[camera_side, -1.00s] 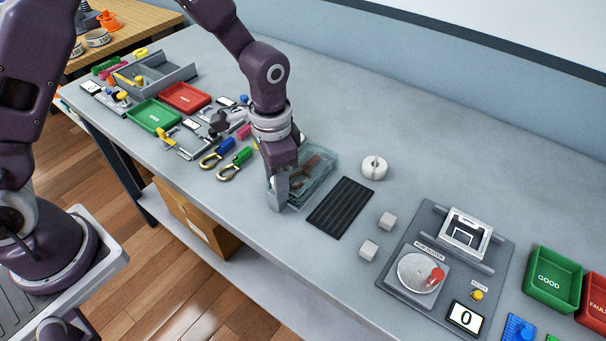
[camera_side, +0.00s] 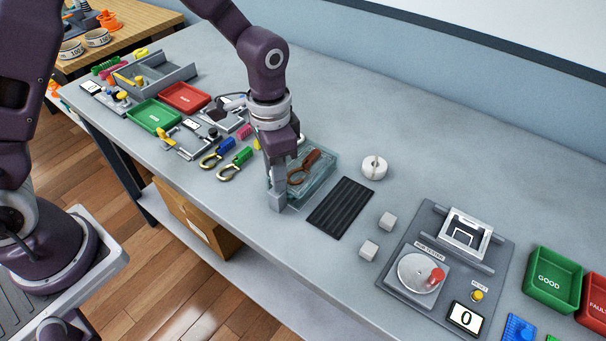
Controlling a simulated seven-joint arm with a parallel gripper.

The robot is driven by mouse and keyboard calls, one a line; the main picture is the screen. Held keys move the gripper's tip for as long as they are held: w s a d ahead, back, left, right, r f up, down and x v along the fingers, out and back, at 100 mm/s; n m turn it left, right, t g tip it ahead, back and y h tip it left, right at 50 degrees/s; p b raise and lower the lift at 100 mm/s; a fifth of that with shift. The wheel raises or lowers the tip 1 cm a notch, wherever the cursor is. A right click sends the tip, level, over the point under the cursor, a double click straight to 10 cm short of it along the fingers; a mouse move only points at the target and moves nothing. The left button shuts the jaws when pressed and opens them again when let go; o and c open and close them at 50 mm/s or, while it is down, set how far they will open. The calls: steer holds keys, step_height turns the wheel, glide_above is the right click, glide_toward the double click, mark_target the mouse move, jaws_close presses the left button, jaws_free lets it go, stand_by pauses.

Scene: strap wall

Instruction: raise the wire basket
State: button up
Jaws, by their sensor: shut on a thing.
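A clear, teal-tinted tank (camera_side: 325,172) stands on the bench below and right of my gripper (camera_side: 279,200). A brown tool-like thing (camera_side: 304,168) shows clearly at the tank's top, tilted. The wire basket's thin wires are too fine to make out around it. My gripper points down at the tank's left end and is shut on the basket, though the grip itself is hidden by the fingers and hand.
A black ribbed mat (camera_side: 341,208) lies just right of the tank. Pliers (camera_side: 235,163) lie to the left.

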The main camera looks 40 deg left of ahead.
steer(key=shift+d+r, duration=0.25)
steer(key=shift+r, duration=0.8)
steer(key=o, duration=0.6)
steer(key=shift+a, duration=0.1)
steer(key=shift+r, duration=0.2)
steer(key=shift+a+r, duration=0.1)
steer(key=shift+r, duration=2.65)
